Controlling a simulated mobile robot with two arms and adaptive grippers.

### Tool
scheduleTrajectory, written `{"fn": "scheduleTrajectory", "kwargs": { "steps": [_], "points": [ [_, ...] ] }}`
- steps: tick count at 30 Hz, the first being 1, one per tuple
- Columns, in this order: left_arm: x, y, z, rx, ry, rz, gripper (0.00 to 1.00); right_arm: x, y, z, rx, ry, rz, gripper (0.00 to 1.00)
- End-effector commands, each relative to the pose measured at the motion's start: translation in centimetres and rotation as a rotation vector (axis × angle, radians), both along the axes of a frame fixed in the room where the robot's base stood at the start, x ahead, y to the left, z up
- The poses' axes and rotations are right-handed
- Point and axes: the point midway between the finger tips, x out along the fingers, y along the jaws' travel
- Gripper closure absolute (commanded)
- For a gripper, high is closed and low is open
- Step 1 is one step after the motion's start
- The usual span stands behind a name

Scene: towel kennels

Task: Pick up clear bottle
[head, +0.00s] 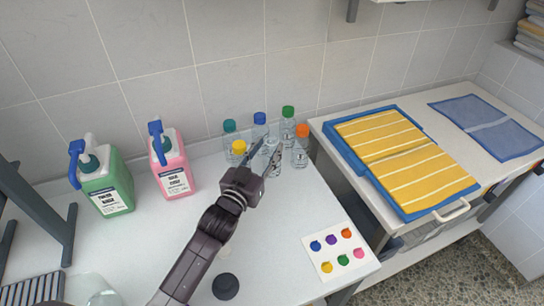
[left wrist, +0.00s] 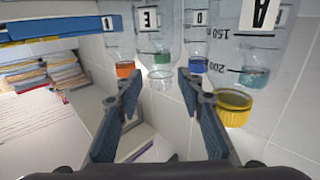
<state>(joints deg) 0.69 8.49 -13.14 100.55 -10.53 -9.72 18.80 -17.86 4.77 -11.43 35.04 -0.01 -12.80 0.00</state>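Several clear bottles with coloured caps stand in a cluster at the back right of the white counter. Among them is a clear bottle with a colourless cap (head: 274,160), whose cap also shows in the left wrist view (left wrist: 160,79). My left gripper (head: 266,150) is open at the front of the cluster. In the left wrist view its two fingers (left wrist: 160,88) stand apart, with the colourless cap between them in the picture; I cannot tell whether they touch the bottle. The yellow-capped bottle (head: 239,148) is close beside the left finger. My right gripper is not in view.
Orange- (head: 301,146), green- (head: 288,125), blue- (head: 260,128) and teal-capped (head: 230,133) bottles crowd around. Green (head: 109,187) and pink (head: 172,170) pump jugs stand left. A colour-dot card (head: 340,252) lies at the front right. A cart with yellow towels (head: 405,155) stands right.

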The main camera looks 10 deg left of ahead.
Motion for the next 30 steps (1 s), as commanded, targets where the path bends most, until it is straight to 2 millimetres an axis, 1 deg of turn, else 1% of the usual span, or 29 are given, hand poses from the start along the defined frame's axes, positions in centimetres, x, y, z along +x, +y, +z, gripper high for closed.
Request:
{"fn": "scheduleTrajectory", "kwargs": {
  "steps": [1, 3, 7, 10, 17, 24, 25, 30],
  "points": [
    [0.8, -0.1, 0.2, 0.000, 0.000, 0.000, 0.65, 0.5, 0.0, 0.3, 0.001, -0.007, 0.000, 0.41],
    [1.7, -0.3, 0.1, 0.000, 0.000, 0.000, 0.65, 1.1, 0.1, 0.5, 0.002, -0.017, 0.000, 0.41],
    [2.9, -0.6, 0.0, 0.000, -0.001, -0.001, 0.65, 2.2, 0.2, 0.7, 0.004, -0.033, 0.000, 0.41],
    [3.4, -0.7, 0.0, -0.001, -0.001, -0.001, 0.65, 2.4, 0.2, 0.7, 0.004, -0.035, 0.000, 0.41],
    [3.4, -0.7, -0.1, -0.001, 0.000, -0.001, 0.65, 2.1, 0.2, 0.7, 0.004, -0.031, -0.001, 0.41],
    [3.4, -0.7, -0.1, 0.000, 0.000, -0.001, 0.91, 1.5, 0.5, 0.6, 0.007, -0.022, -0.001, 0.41],
    [3.4, -0.6, -0.1, 0.000, 0.000, -0.001, 0.94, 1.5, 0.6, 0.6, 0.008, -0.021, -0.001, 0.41],
    [3.4, -0.6, -0.1, 0.000, 0.000, -0.001, 0.94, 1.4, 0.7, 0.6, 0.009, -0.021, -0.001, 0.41]
  ]
}}
